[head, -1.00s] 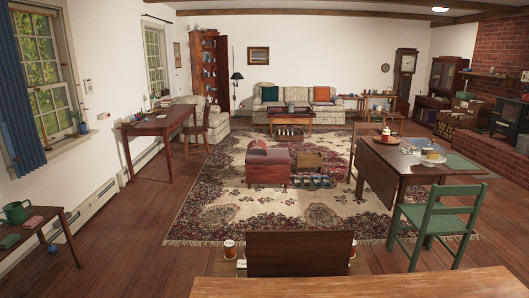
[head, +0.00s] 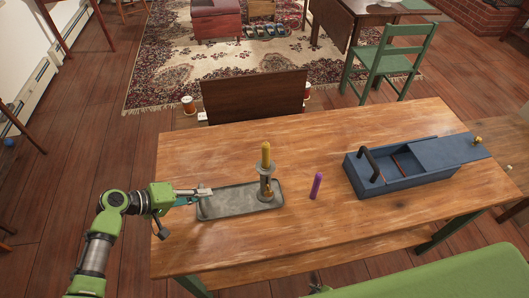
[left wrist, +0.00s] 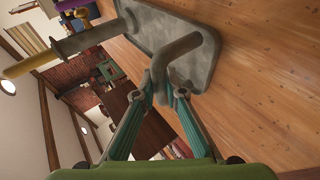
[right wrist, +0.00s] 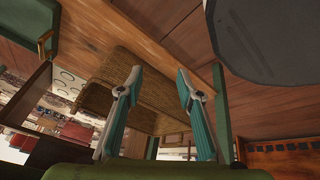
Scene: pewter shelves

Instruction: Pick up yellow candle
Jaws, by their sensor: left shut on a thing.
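The yellow candle (head: 266,155) stands upright in a grey candlestick (head: 265,183) on the right part of a grey tray (head: 222,207). In the left wrist view the candle (left wrist: 32,63) and candlestick (left wrist: 80,42) show at upper left. My left gripper (head: 204,192) is at the tray's left end, away from the candle. In the left wrist view its fingers (left wrist: 167,82) are shut on the bent grey handle (left wrist: 190,50) of the tray. My right gripper (right wrist: 160,83) is open and empty in the right wrist view; I cannot make it out in the head view.
The tray stands on a wooden table (head: 350,227). A purple candle (head: 315,186) stands to the right of the candlestick. A blue box (head: 405,182) with its lid slid partly off lies further right. A dark chair back (head: 253,95) rises behind the table; a green surface (head: 440,275) is in front.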

